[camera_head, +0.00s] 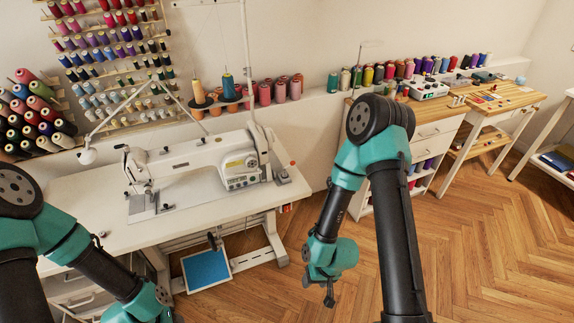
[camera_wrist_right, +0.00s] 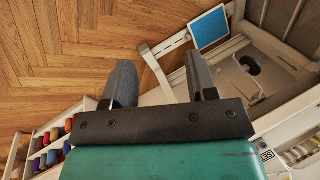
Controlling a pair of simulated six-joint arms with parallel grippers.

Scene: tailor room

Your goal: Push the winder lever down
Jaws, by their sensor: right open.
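The white sewing machine (camera_head: 195,162) stands on a white table (camera_head: 95,205) at the left in the head view. A small fitting (camera_head: 283,176) sits on the tabletop just right of the machine's head. It may be the winder, but its lever is too small to make out. My right gripper (camera_head: 328,290) hangs in the air over the floor, to the right of the table and apart from it. Its two fingers (camera_wrist_right: 158,80) are spread and empty in the right wrist view. My left arm is at the lower left, with its fingers out of frame.
A blue pedal plate (camera_head: 207,269) lies under the table and also shows in the right wrist view (camera_wrist_right: 209,28). Thread cones (camera_head: 280,90) line the ledge behind. A wooden-topped bench (camera_head: 490,100) stands at the right. The wooden floor (camera_head: 480,240) is clear.

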